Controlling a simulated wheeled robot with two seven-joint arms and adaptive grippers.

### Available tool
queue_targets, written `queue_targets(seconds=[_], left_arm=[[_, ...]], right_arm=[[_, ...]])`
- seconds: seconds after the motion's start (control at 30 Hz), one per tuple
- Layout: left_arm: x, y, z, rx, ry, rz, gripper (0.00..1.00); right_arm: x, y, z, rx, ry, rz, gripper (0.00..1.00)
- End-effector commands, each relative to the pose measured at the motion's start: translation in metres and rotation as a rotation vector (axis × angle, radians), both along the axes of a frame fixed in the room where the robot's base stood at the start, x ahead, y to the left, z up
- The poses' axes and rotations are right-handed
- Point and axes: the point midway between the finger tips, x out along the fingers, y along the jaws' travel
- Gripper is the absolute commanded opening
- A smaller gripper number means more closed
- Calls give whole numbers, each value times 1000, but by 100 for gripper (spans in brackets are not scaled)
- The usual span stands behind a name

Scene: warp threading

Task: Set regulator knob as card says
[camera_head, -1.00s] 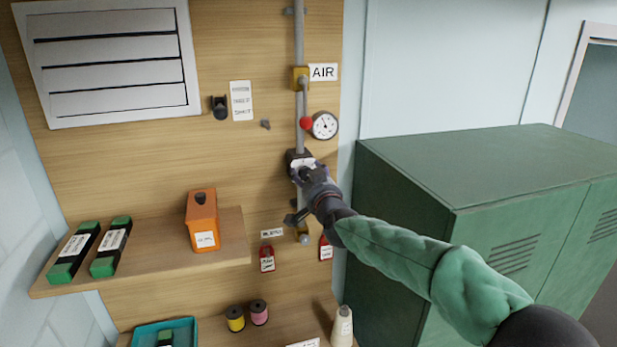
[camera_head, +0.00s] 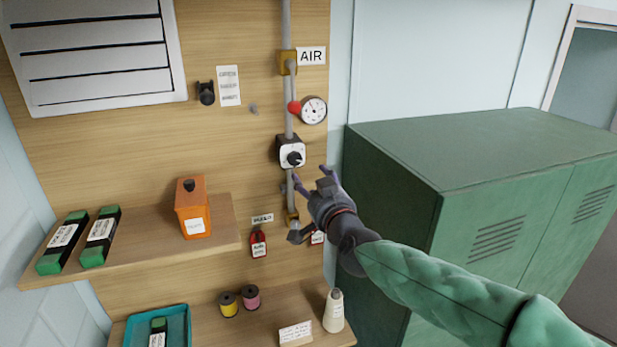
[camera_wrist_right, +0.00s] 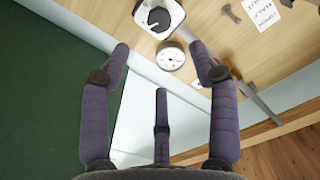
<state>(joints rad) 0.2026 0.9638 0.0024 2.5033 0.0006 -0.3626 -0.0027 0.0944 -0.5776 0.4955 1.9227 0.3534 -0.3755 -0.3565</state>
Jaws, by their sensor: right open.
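The regulator knob (camera_head: 293,158) is black on a white-faced block on the grey air pipe, below the AIR sign (camera_head: 312,56). It also shows at the top of the right wrist view (camera_wrist_right: 158,18). A round gauge (camera_head: 313,110) sits above it to the right. My left gripper does not show.
A red-ended lever (camera_head: 295,107) stands by the pipe above the knob. Red tags (camera_head: 259,244) hang below. A shelf (camera_head: 140,239) with an orange box (camera_head: 193,210) is at the left. A green locker (camera_head: 480,165) fills the right side.

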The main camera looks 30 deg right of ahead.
Motion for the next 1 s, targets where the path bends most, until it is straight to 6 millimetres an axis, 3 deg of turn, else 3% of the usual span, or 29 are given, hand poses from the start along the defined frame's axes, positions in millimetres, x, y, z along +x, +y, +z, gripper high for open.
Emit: queue_targets(seconds=[0.37,0.53,0.77,1.0], left_arm=[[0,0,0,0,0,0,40],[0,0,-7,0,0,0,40],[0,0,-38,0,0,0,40],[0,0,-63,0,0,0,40]], right_arm=[[-4,1,0,1,0,0,61],[0,-7,-2,54,15,5,61],[13,-36,-7,351,85,68,61],[12,-47,10,638,129,187,61]])
